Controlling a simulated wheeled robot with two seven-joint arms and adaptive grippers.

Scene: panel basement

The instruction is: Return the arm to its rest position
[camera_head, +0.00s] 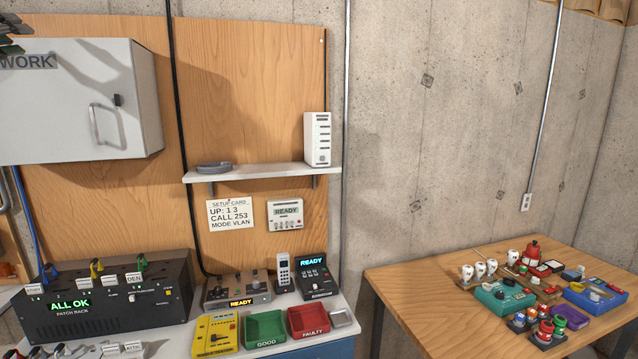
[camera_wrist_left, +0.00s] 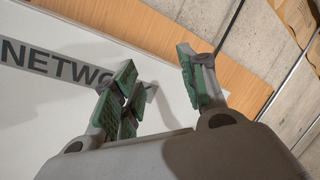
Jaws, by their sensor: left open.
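My left gripper (camera_head: 12,36) shows only in part at the top left corner of the head view, in front of the grey wall cabinet (camera_head: 75,105) marked "WORK". In the left wrist view my left gripper (camera_wrist_left: 158,78) has its green-padded fingers spread apart with nothing between them. Behind them is the white cabinet face with the lettering "NETWO" (camera_wrist_left: 50,62). I cannot tell how far the fingers are from it. My right gripper is in neither view.
Below the cabinet stands a patch rack (camera_head: 108,295) reading "ALL OK". A shelf (camera_head: 262,172) holds a white box (camera_head: 317,140). The bench has a green tray (camera_head: 265,328) and a red tray (camera_head: 308,320). A wooden table (camera_head: 420,300) with small items stands at right.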

